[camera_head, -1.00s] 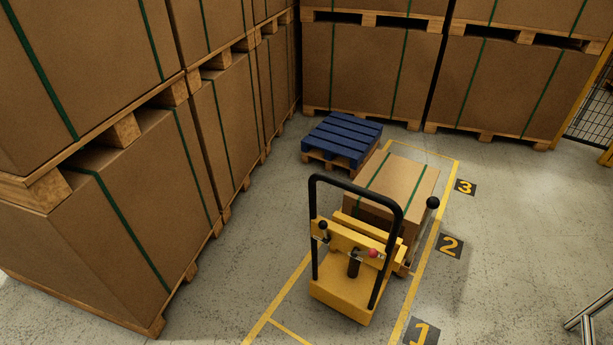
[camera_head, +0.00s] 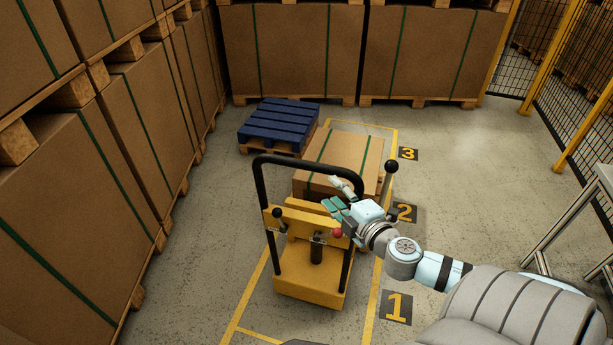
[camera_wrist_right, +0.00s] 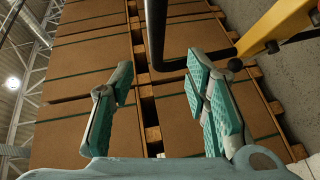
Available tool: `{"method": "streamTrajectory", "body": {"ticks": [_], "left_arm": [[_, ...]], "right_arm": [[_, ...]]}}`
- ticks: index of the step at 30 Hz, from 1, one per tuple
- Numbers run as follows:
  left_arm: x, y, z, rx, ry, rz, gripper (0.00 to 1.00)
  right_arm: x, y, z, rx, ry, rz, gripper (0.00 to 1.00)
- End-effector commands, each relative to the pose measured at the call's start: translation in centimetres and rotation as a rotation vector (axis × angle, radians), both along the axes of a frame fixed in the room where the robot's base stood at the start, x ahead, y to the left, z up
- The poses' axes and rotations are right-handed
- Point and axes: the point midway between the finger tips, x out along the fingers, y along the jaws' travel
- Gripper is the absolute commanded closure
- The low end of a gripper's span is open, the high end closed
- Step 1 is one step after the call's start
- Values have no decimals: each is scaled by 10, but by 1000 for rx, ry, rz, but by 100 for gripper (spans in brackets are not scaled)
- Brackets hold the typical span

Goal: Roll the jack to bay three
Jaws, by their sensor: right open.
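The yellow jack (camera_head: 312,275) with its black hoop handle (camera_head: 262,210) stands in the yellow-lined lane, its body between the floor signs 1 (camera_head: 396,308) and 2 (camera_head: 404,212). A strapped cardboard box (camera_head: 340,150) sits on its far side, short of sign 3 (camera_head: 408,153). My right gripper (camera_head: 340,196) is open, beside the right upright of the handle and above the jack's yellow panel. In the right wrist view, the black handle (camera_wrist_right: 157,30) shows ahead, between and beyond the open fingers (camera_wrist_right: 160,105). My left gripper is not in view.
A blue pallet (camera_head: 280,122) on a wooden one stands left of the lane's far end. Stacked boxes on pallets (camera_head: 150,135) line the left and back. A metal frame (camera_head: 560,215) and a fence (camera_head: 575,115) are at right. Floor right of the signs is mostly clear.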

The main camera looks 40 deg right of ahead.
Motion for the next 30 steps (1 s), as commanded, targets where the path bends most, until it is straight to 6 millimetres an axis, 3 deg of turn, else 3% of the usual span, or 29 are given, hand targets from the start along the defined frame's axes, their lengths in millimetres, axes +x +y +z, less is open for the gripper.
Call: {"method": "streamTrajectory", "body": {"ticks": [5,12,16,21,29,30], "left_arm": [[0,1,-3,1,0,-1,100],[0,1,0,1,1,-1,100],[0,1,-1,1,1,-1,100],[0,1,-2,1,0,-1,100],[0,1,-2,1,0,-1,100],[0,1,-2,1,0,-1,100]], "right_arm": [[30,-4,2,2,-13,1,57],[95,-16,-8,9,-9,-3,57],[120,-20,-12,8,-8,0,57],[135,-23,-15,5,-6,1,57],[137,-23,-16,3,-5,2,57],[137,-23,-16,3,-5,2,64]]}}
